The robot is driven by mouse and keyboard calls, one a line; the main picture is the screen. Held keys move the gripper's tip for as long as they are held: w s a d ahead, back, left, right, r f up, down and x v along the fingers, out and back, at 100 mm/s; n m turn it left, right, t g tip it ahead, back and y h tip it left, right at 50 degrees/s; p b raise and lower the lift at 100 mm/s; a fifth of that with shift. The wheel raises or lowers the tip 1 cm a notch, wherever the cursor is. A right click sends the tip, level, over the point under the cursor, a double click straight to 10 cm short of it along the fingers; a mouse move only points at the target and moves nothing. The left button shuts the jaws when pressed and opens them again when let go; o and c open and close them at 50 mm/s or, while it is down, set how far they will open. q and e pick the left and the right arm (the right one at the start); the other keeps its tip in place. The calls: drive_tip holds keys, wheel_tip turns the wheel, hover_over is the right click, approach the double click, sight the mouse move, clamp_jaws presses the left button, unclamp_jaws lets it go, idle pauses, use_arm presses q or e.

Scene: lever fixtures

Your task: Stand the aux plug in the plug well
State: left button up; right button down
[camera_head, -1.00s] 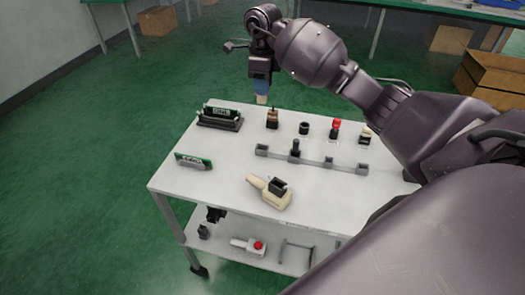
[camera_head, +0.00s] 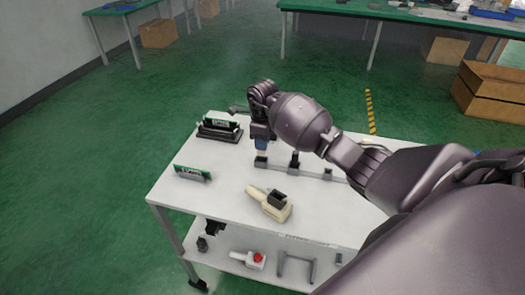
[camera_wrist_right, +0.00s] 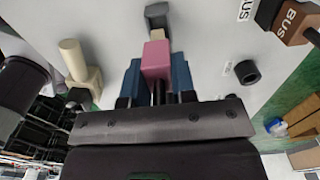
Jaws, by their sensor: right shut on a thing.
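My right gripper (camera_head: 261,146) points down over the left end of the grey bar fixture on the white table. In the right wrist view its blue fingers (camera_wrist_right: 157,80) are shut on a pink block-shaped piece (camera_wrist_right: 156,58), which I take for the aux plug. Its lower end is directly above or at a grey end block (camera_wrist_right: 157,17); I cannot tell whether they touch. The grey end block also shows in the head view (camera_head: 261,161). A black hollow cylinder (camera_wrist_right: 247,72), possibly the plug well, stands to the right. My left gripper is not in view.
A small green board (camera_head: 192,173) and a board in a black holder (camera_head: 219,130) are at the left.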

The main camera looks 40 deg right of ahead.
sight(262, 156)
drive_tip(key=shift+f, duration=2.05)
drive_tip(key=shift+f, duration=0.2)
drive_tip(key=c, duration=0.9)
unclamp_jaws()
drive_tip(key=shift+c, duration=0.2)
drive_tip(key=shift+r, duration=0.15)
drive_tip(key=shift+r, duration=0.3)
wheel_tip(262, 156, up, 12)
drive_tip(key=shift+f, duration=0.2)
